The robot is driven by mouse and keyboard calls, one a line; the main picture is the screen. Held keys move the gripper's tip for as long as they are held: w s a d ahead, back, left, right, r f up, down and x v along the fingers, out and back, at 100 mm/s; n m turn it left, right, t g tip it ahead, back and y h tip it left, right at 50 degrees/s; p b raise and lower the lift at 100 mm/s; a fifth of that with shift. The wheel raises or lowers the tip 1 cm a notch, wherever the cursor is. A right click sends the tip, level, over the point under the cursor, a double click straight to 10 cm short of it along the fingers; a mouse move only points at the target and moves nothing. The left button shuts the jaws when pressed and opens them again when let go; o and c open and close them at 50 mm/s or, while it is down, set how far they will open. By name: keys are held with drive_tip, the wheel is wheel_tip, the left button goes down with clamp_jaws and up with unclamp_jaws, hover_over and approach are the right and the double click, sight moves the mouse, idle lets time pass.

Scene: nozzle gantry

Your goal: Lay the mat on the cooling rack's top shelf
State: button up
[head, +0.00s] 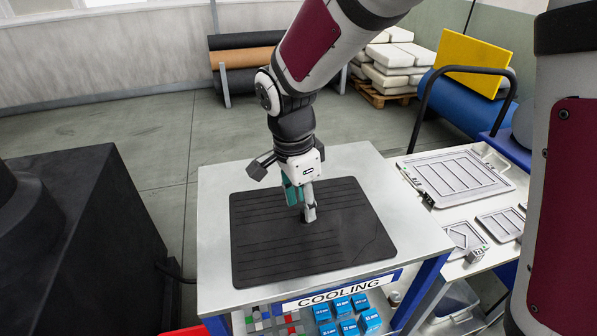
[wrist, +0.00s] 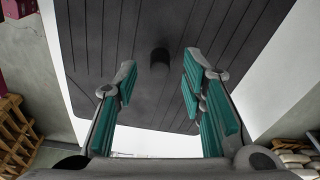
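The dark grooved mat (head: 345,235) lies flat on the pale top shelf (head: 215,185) of the cooling rack, with bare shelf showing around it. My gripper (head: 302,205) is over the middle of the mat, pointing down. In the wrist view the teal-padded fingers of my gripper (wrist: 158,75) are spread apart with nothing between them. A dark round knob (wrist: 160,58) stands up from the mat (wrist: 120,40), just beyond the fingertips and centred between them. In the head view the fingers hide the knob.
A "COOLING" sign (head: 340,290) and blue boxes (head: 350,326) are below the rack's top. A side table to the right holds a grey tray (head: 457,178) and smaller trays. A black block (head: 100,245) stands left. Rolls (head: 245,60) and stacked sacks (head: 390,60) are behind.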

sight(298, 224)
wheel_tip(298, 224, up, 8)
drive_tip(key=a+r, duration=0.1)
drive_tip(key=s+d+r+n+t, duration=0.2)
drive_tip(key=s+d+r+n, duration=0.1)
drive_tip(key=s+d+n, duration=0.3)
drive_tip(key=s+d+r+n+t+y, duration=0.1)
drive_tip(key=s+d+r+n+t, duration=0.2)
drive_tip(key=s+d+n, duration=0.4)
drive_tip(key=shift+s+d+b, duration=0.3)
drive_tip(key=shift+s+d, duration=1.25)
drive_tip(key=shift+d, duration=0.05)
